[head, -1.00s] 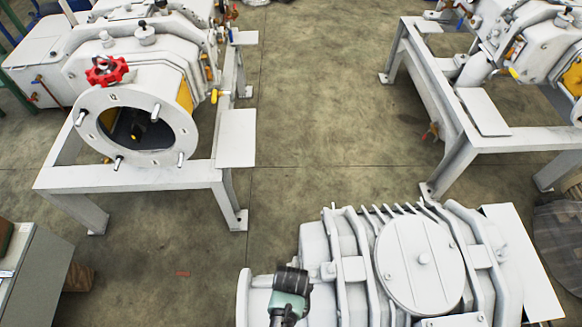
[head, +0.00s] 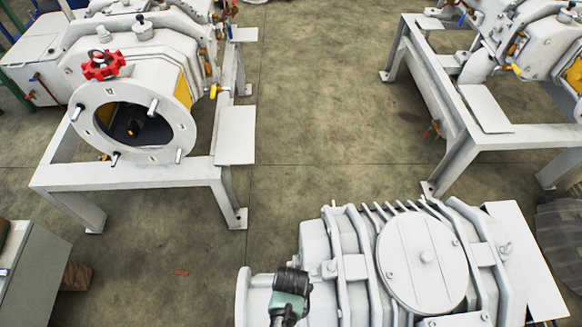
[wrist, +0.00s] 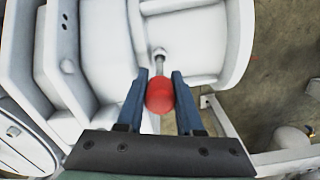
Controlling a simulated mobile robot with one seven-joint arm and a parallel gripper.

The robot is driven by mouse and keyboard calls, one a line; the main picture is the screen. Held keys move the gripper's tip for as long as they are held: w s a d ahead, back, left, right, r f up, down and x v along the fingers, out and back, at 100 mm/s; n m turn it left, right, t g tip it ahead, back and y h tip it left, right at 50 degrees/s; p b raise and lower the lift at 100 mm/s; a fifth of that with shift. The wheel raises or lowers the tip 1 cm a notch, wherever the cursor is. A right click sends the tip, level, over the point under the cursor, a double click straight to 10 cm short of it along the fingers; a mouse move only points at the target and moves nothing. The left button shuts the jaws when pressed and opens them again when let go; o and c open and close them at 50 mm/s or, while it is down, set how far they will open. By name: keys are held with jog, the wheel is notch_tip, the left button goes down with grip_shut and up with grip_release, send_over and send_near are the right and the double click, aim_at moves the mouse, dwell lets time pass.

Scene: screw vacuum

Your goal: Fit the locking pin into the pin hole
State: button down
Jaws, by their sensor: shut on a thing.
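In the wrist view, my gripper (wrist: 160,76) has its two blue fingers on either side of a red ball knob (wrist: 160,97). A short grey metal shaft (wrist: 160,62) runs forward from the knob, in line with the fingers; this looks like the locking pin. The shaft points at the white pump casing (wrist: 188,45). I cannot tell whether its tip touches the casing or sits in a hole. No pin hole can be made out. In the head view, the knob and fingertips cannot be made out.
In the head view, the large white ribbed pump (head: 345,268) fills the lower right. A white machine with an open round flange (head: 178,130) and a red handwheel (head: 102,65) stands upper left on a frame. Another framed machine (head: 488,108) stands upper right. Bare floor (head: 310,120) lies between.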

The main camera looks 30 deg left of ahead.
jog(key=shift+f+b, duration=2.45)
jog(key=shift+f, duration=0.75)
jog(key=shift+c, duration=2.4)
grip_release()
jog(key=shift+r, duration=0.1)
notch_tip(320, 180, up, 13)
jog(key=p, duration=0.5)
